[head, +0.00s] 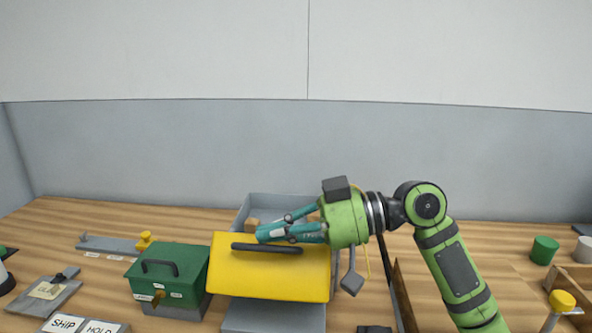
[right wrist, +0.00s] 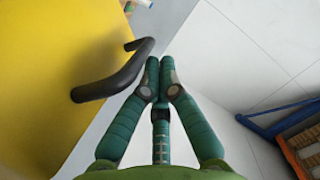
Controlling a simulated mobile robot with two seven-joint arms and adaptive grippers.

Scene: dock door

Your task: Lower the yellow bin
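The yellow bin (head: 268,283) is in the middle of the head view, its yellow face tilted, with a dark bar handle (head: 267,248) across its upper part. In the right wrist view, the yellow face (right wrist: 45,70) fills the left side and the handle (right wrist: 115,78) runs beside my fingers. My right gripper (head: 265,234) is at the handle's upper side in the head view. In the right wrist view its fingertips (right wrist: 160,65) are together, with nothing visible between them. The handle lies outside the fingers; whether it touches them I cannot tell. My left gripper is not in view.
A grey tray (head: 262,200) stands behind the bin, and a grey block (head: 272,318) lies below it. A green box (head: 168,275) stands close on the left. SHIP and HOLD plates (head: 83,326) lie at front left. A green cylinder (head: 544,250) stands at right.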

